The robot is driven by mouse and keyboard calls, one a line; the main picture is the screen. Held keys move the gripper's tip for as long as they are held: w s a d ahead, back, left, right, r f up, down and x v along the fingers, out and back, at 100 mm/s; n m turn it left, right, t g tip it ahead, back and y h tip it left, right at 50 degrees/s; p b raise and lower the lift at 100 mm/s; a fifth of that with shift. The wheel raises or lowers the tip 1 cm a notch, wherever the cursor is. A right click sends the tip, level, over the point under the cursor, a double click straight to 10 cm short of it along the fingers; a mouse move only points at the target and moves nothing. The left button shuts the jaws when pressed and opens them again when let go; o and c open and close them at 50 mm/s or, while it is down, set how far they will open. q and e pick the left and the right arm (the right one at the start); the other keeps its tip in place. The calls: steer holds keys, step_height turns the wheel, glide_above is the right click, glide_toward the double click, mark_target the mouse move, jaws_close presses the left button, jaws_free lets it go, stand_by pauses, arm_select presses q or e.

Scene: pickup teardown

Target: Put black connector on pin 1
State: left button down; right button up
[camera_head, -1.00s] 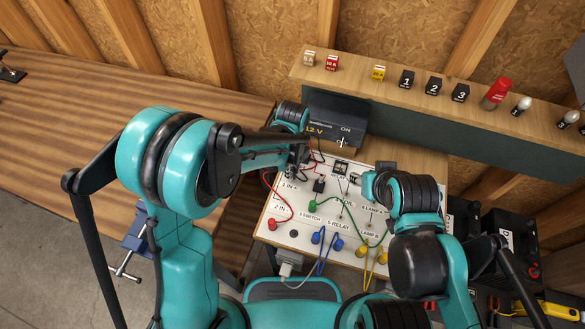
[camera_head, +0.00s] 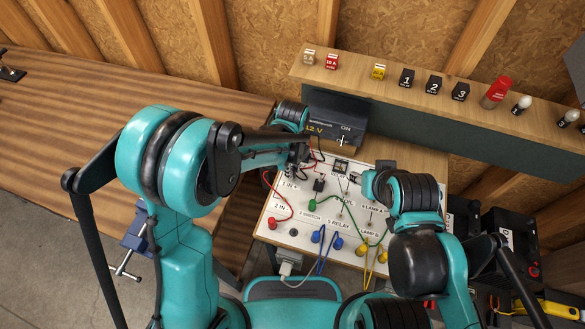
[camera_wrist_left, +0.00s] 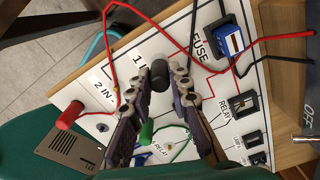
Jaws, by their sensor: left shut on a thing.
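In the left wrist view the black connector (camera_wrist_left: 159,73) is a short dark cylinder between the fingertips of my left gripper (camera_wrist_left: 158,85), which is shut on it. It is over the white panel (camera_wrist_left: 213,112) by the partly covered "1 IN" label (camera_wrist_left: 137,63). The fingers and connector hide pin 1, so I cannot tell whether they touch. In the head view my left gripper (camera_head: 299,155) is at the panel's upper left, and the connector is not clear there. My right gripper (camera_head: 361,179) is over the panel's right part; its fingers are too small to read.
A red connector (camera_wrist_left: 70,115) is at the "2 IN" label and a green connector (camera_wrist_left: 146,133) is lower on the panel. A blue fuse part (camera_wrist_left: 229,38) and loose red and black wires lie close by. The 12 V supply box (camera_head: 335,118) stands behind.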

arm_select(q)
steer(key=shift+f+b, duration=0.65)
steer(key=shift+f, duration=0.15)
steer(key=c, duration=1.3)
jaws_free()
steer(key=shift+r, duration=0.1)
step_height(320, 180, up, 12)
steer(key=shift+f, duration=0.15)
steer(key=s+a+n+t+b, duration=0.1)
steer(key=s+a+n+t, duration=0.1)
steer(key=s+a+n, duration=0.2)
steer(key=s+a+r+n+t+b, duration=0.1)
steer(key=s+a+n, duration=0.3)
steer(key=a+n, duration=0.4)
steer(key=s+a+n+t+b, duration=0.1)
steer(key=s+a+n+t, duration=0.3)
steer(key=n, duration=0.9)
steer(key=shift+a+r+b, duration=0.2)
steer(key=shift+a+b, duration=0.1)
steer(key=shift+a, duration=0.65)
